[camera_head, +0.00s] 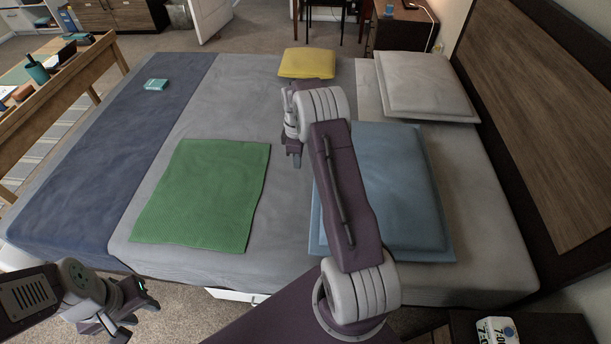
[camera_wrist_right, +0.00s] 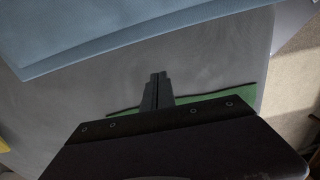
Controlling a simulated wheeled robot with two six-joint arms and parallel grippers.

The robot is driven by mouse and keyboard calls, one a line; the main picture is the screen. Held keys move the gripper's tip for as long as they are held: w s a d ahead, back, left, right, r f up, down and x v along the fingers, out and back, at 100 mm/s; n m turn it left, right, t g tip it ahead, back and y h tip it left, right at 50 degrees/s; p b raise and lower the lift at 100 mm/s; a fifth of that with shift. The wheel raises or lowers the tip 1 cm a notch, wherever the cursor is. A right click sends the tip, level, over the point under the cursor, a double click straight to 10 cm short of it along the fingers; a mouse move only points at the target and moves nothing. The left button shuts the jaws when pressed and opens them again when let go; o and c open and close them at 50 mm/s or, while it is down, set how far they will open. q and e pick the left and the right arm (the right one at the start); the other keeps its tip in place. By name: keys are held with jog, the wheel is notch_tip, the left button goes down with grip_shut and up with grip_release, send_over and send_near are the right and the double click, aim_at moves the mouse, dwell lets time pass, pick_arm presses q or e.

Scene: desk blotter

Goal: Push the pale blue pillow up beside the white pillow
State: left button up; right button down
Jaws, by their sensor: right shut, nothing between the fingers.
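The pale blue pillow (camera_head: 400,190) lies flat on the bed, with my right arm covering part of its left side. It also shows along the top of the right wrist view (camera_wrist_right: 110,25). The white pillow (camera_head: 425,85) lies behind it by the headboard, a narrow strip of bed between them. My right gripper (camera_head: 294,158) is shut and empty over the grey sheet, left of the blue pillow and apart from it. Its closed fingers (camera_wrist_right: 157,88) point toward the pillow's edge in the wrist view. My left gripper (camera_head: 140,316) is open and empty off the bed's near left corner.
A green mat (camera_head: 205,195) lies on the bed left of my right gripper. A yellow pillow (camera_head: 307,63) is at the far edge. A small teal box (camera_head: 156,84) sits on the dark blue blanket (camera_head: 110,150). The headboard (camera_head: 540,110) bounds the right.

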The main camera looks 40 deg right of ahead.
aim_at(383, 187)
notch_tip(383, 187, down, 9)
jog(key=shift+s+a+r+b, duration=0.1)
jog(key=shift+r+b, duration=0.05)
jog(key=shift+b, duration=0.65)
jog(key=shift+s+d+f, duration=0.2)
jog(key=shift+s+d, duration=0.3)
jog(key=shift+d, duration=0.1)
jog(key=shift+s+d+f, duration=0.2)
jog(key=shift+s+d, duration=0.25)
jog(key=shift+d, duration=0.1)
jog(key=shift+s+d, duration=0.35)
jog(key=shift+s, duration=0.05)
jog(key=shift+d, duration=0.1)
jog(key=s+d+p, duration=0.1)
jog(key=s+d, duration=0.2)
jog(key=d, duration=0.1)
jog(key=s+d+p, duration=0.1)
jog(key=s+d, duration=0.2)
jog(key=s, duration=0.1)
jog(key=shift+d+r, duration=0.15)
jog(key=shift+d, duration=0.25)
jog(key=s+d, duration=1)
jog(key=d, duration=0.1)
jog(key=shift+s+d, duration=0.2)
jog(key=shift+d, duration=0.05)
